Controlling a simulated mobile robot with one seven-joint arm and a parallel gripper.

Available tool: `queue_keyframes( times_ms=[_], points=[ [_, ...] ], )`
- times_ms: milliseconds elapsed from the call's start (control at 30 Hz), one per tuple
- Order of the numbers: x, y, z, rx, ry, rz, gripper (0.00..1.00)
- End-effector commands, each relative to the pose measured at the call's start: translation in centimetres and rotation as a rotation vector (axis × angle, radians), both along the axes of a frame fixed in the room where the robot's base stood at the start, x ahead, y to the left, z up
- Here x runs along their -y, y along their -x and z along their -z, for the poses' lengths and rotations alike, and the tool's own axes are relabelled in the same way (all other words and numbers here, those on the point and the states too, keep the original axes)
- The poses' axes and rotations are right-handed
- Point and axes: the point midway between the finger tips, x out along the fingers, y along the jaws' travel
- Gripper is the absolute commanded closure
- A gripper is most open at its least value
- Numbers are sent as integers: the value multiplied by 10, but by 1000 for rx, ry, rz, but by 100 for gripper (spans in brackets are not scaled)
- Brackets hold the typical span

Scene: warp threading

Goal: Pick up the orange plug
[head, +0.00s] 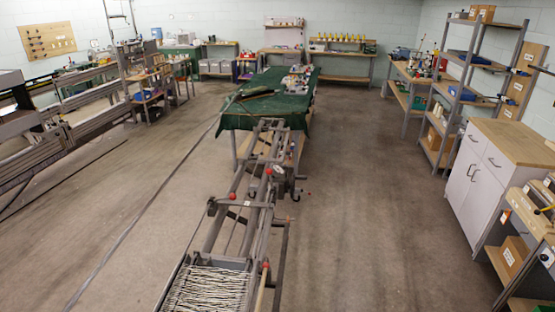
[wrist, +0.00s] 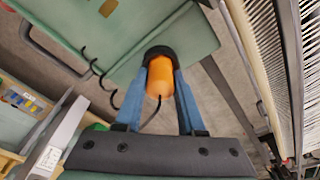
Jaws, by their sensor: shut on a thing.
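The orange plug (wrist: 160,78) is in the wrist view, a rounded orange body with a dark collar at its far end and a thin dark cord leading from its near end. My gripper (wrist: 161,74) has its two blue fingers on either side of the plug, shut on it. The far end of the plug is hidden by the dark collar and fingertips. A pale green panel (wrist: 130,25) lies behind the plug; I cannot tell whether the plug touches it. Neither the plug nor my gripper can be made out in the head view.
White threads (wrist: 270,60) run close along the right of the wrist view. Dark hooks (wrist: 96,68) stick out left of the gripper. In the head view, a metal frame with white threads (head: 210,290) stands before a green-covered table (head: 265,110). Floor (head: 360,230) is clear on the right.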

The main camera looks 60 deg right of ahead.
Motion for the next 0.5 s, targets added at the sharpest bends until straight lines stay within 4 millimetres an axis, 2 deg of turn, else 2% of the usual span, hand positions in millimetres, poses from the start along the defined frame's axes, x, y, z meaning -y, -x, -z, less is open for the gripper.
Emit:
queue_keyframes(
  times_ms=[300, 500],
  points=[
    [0, 0, -2, 1, 0, 0, 100],
    [0, -1, -15, 3, 2, 0, 100]
  ],
)
